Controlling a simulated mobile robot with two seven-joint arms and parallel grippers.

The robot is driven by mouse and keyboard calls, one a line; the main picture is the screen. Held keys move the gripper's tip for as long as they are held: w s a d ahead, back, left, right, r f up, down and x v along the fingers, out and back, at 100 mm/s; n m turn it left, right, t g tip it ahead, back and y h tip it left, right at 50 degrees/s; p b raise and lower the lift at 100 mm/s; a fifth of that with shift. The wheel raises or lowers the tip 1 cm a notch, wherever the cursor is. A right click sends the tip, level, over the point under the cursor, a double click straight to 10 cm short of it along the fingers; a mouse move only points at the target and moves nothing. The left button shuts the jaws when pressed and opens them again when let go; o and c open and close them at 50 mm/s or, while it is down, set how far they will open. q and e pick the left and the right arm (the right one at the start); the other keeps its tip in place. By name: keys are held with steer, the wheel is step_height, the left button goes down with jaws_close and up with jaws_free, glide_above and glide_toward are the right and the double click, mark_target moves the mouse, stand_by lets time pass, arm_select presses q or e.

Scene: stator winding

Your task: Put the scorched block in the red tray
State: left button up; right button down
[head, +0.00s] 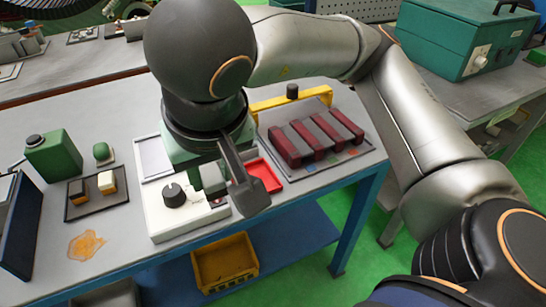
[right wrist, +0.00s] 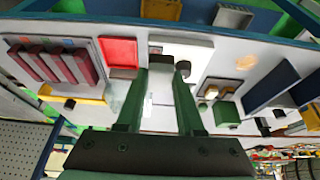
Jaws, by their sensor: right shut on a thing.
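The red tray (head: 265,175) lies on the bench, partly hidden behind my right gripper; it also shows in the right wrist view (right wrist: 119,52). My right gripper (head: 230,188) is low over the white device with a black knob (head: 174,195), just left of the red tray. A dark brown-topped block with a yellow side (head: 77,190) and a cream-topped block (head: 106,183) stand in a dark tray (head: 92,211). I cannot tell for sure which block is scorched. My left gripper is out of view.
Dark red and grey bars (head: 318,138) lie on a plate beside the red tray, with a yellow handle (head: 290,100) behind. A yellow crate (head: 225,262) is on the lower shelf.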

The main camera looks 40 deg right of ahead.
steer(key=shift+s+d+f, duration=0.15)
steer(key=shift+s, duration=0.05)
steer(key=w+d+f+b, duration=0.2)
steer(key=w+d+f, duration=0.25)
steer(key=d, duration=0.25)
steer(key=b, duration=0.1)
glide_toward(255, 172)
steer(key=shift+w+a+f, duration=0.1)
steer(key=shift+a+f, duration=0.15)
steer(key=shift+a, duration=0.2)
steer(key=shift+w+a+f, duration=0.1)
steer(key=shift+a+f, duration=0.2)
steer(key=shift+a, duration=0.15)
steer(key=shift+w+d+f, duration=0.15)
steer(key=shift+d+f, duration=0.1)
steer(key=shift+f, duration=0.1)
step_height(255, 172, down, 3)
steer(key=shift+w+d+f+b, duration=0.15)
steer(key=shift+d+f+b, duration=0.05)
steer(key=shift+b, duration=0.35)
steer(key=shift+f, duration=0.15)
steer(key=c, duration=1)
jaws_free()
steer(key=shift+f, duration=0.15)
steer(key=o, duration=0.5)
steer(key=shift+c, duration=0.2)
